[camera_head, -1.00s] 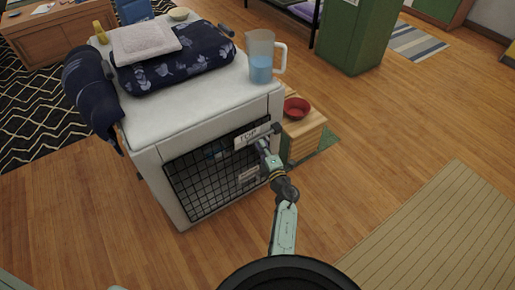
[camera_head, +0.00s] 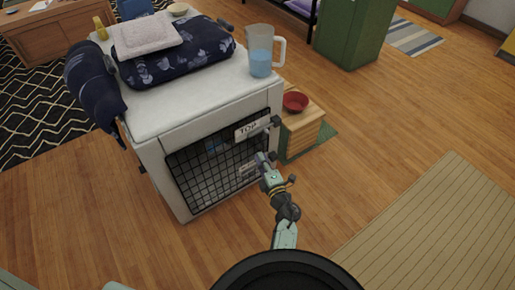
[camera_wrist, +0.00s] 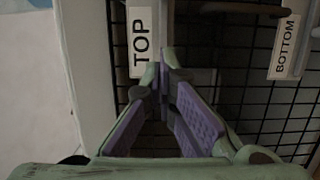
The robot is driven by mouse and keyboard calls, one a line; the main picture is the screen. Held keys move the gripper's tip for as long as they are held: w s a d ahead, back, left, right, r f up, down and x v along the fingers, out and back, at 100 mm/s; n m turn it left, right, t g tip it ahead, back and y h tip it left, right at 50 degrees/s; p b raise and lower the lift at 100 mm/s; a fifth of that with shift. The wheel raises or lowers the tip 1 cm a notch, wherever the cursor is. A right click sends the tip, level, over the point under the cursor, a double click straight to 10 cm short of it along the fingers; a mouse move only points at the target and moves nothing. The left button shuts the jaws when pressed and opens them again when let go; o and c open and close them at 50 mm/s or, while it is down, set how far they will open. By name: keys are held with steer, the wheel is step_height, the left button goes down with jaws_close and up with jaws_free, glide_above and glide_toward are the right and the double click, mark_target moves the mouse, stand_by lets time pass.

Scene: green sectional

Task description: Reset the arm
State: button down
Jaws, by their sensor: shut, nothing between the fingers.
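My gripper (camera_head: 262,160) is in front of the black wire grid door (camera_head: 210,172) of the white crate (camera_head: 200,98). In the wrist view its purple-padded fingers (camera_wrist: 166,75) meet at the tips and hold nothing. A label reading TOP (camera_wrist: 141,40) is just beyond the fingertips, and a label reading BOTTOM (camera_wrist: 285,46) is at the right. Whether the fingers touch the door is hard to tell. My arm reaches up from the bottom middle of the head view.
On the crate stand a pitcher with blue liquid (camera_head: 261,62), a dark patterned cushion (camera_head: 180,62) and a folded pale cloth (camera_head: 147,36). A red bowl (camera_head: 295,102) sits on a wooden box (camera_head: 302,132) at the right. The wooden floor (camera_head: 370,140) is open further right.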

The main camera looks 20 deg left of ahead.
steer(key=shift+v, duration=0.85)
